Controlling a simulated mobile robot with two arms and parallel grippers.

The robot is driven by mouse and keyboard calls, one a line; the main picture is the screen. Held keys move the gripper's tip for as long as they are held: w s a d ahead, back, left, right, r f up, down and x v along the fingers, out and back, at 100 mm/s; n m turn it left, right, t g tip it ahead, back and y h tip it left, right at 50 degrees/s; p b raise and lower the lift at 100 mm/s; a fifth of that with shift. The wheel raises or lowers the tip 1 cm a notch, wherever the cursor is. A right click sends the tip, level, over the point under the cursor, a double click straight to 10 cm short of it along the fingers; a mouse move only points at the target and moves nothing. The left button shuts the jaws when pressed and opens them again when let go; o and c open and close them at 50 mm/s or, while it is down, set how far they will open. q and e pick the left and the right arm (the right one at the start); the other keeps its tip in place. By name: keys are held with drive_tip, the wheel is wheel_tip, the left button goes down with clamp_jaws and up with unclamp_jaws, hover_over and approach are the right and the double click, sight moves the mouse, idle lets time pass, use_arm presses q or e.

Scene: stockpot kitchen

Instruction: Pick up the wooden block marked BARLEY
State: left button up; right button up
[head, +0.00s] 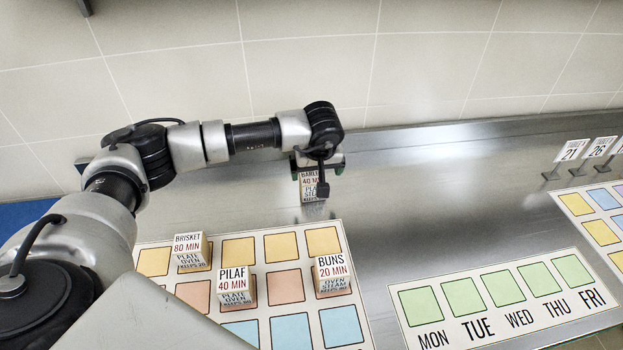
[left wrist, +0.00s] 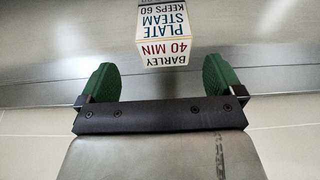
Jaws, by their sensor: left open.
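The wooden block marked BARLEY (head: 309,188) stands on the steel counter beyond the coloured-square mat, with "40 MIN" on it. My left gripper (head: 318,165) is above and around its top in the head view, partly covering it. In the left wrist view the BARLEY block (left wrist: 163,35) shows upside down, centred ahead of the gap between the green fingertips of my left gripper (left wrist: 161,78). The fingers are apart with nothing between them. I cannot tell from the head view whether they touch the block. My right gripper is not in view.
Blocks marked BRISKET (head: 188,252), PILAF (head: 234,286) and BUNS (head: 331,274) stand on the coloured-square mat (head: 222,234). A weekday card (head: 470,345) lies to the right. Small number signs (head: 572,150) stand far right. The counter right of the BARLEY block is clear.

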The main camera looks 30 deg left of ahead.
sight(313, 178)
use_arm(q)
drive_tip(key=shift+x, duration=0.85)
drive_tip(key=x, duration=0.1)
drive_tip(key=p+x, duration=0.1)
drive_tip(key=x, duration=0.1)
drive_tip(key=p+x, duration=0.1)
drive_tip(key=x, duration=0.1)
drive_tip(key=shift+s+a, duration=0.15)
drive_tip(key=shift+a, duration=0.15)
drive_tip(key=shift+f, duration=0.3)
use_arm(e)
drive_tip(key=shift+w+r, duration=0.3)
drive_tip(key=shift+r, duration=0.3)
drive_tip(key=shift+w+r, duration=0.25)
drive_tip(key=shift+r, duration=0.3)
use_arm(q)
drive_tip(key=shift+c, duration=0.4)
drive_tip(key=c, duration=1)
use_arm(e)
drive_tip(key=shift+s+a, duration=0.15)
